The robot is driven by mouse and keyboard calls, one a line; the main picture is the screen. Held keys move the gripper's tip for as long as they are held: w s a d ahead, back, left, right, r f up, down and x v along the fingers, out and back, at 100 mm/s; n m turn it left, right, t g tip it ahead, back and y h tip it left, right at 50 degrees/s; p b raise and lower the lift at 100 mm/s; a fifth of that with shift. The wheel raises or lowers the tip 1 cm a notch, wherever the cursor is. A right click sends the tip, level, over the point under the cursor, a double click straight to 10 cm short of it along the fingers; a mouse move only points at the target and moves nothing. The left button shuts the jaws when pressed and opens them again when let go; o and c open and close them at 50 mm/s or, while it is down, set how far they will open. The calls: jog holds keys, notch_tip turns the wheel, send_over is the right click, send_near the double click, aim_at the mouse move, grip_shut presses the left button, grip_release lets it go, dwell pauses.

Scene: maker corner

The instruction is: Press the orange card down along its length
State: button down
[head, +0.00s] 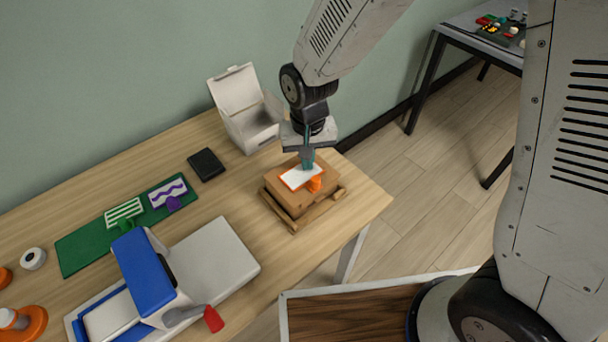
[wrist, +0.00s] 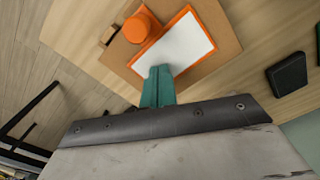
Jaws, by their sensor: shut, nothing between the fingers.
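The orange card (wrist: 188,50) lies on a brown block (head: 298,202) near the right end of the wooden table. It has a white face with an orange border, and a round orange knob (wrist: 139,27) sits at its side. In the head view the card (head: 294,178) is partly covered by my gripper. My gripper (head: 308,165) points down, its teal fingers shut and empty. In the wrist view the fingertips (wrist: 160,72) are at the card's near edge; I cannot tell whether they touch it.
A wooden tray (head: 322,211) holds the block. An open white box (head: 245,138) stands behind, with a black case (head: 206,164) to its left. A green mat (head: 80,247) with striped and wavy cards lies left. A blue and white press (head: 146,270) with a red-tipped lever stands in front.

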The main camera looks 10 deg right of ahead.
dwell(0.4)
jog(key=shift+r, duration=2.45)
jog(key=shift+n+g+h, duration=0.4)
jog(key=shift+n+g, duration=0.3)
jog(key=s+d, duration=0.2)
jog(key=s, duration=0.1)
jog(key=shift+s+d+r, duration=0.2)
jog(key=shift+s+r, duration=0.1)
jog(key=shift+r, duration=0.1)
jog(key=s+d+r+m+t, duration=0.2)
jog(key=s+d+r, duration=1.4)
jog(key=d+r, duration=0.1)
jog(key=shift+d+r+t+y, duration=0.2)
jog(key=shift+d+t+y, duration=0.2)
jog(key=shift+d, duration=0.35)
